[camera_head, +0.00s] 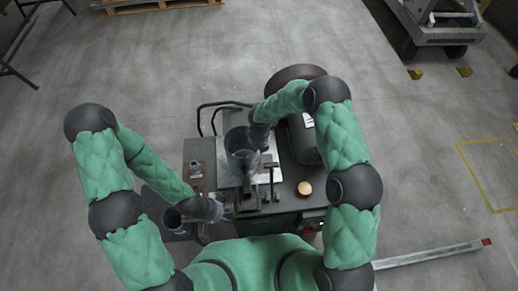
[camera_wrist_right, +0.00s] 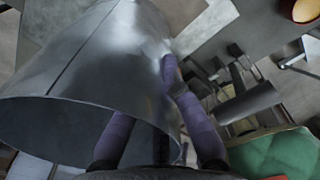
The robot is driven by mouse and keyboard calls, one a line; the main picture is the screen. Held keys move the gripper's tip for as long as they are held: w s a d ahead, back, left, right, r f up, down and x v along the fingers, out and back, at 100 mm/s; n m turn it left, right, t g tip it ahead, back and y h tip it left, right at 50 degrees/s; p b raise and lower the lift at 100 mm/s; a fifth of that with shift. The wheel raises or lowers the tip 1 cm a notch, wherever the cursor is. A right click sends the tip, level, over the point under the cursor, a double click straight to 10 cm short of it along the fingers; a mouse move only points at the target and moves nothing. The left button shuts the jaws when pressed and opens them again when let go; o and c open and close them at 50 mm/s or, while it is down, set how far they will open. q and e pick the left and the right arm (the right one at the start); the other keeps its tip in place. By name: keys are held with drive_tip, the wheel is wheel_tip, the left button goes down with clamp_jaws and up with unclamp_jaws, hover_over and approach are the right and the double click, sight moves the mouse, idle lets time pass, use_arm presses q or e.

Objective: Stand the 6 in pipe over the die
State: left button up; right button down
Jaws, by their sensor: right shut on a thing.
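The 6 in pipe, a wide grey sheet-metal tube (camera_head: 241,158), is at the middle of the machine in the head view. It fills the left of the right wrist view (camera_wrist_right: 100,65), its open end facing the camera. My right gripper (camera_head: 259,142) is shut on the pipe's wall. In the right wrist view its purple fingers (camera_wrist_right: 148,105) lie on either side of the rim. I cannot make out the die or whether the pipe is around it. My left gripper (camera_head: 226,211) is low at the machine's front left; its fingers are too small to read.
The machine's dark table (camera_head: 285,178) carries a light plate (camera_head: 228,178), a round orange-topped knob (camera_head: 304,188) and a dark motor-like housing (camera_head: 303,140). A smaller open grey cylinder (camera_head: 173,219) stands left of my left gripper. The surrounding floor is mostly clear.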

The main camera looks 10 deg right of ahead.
drive_tip(key=shift+f, duration=0.25)
idle(0.5)
drive_tip(key=c, duration=1.3)
unclamp_jaws()
wheel_tip(320, 180, up, 12)
drive_tip(key=shift+r, duration=0.1)
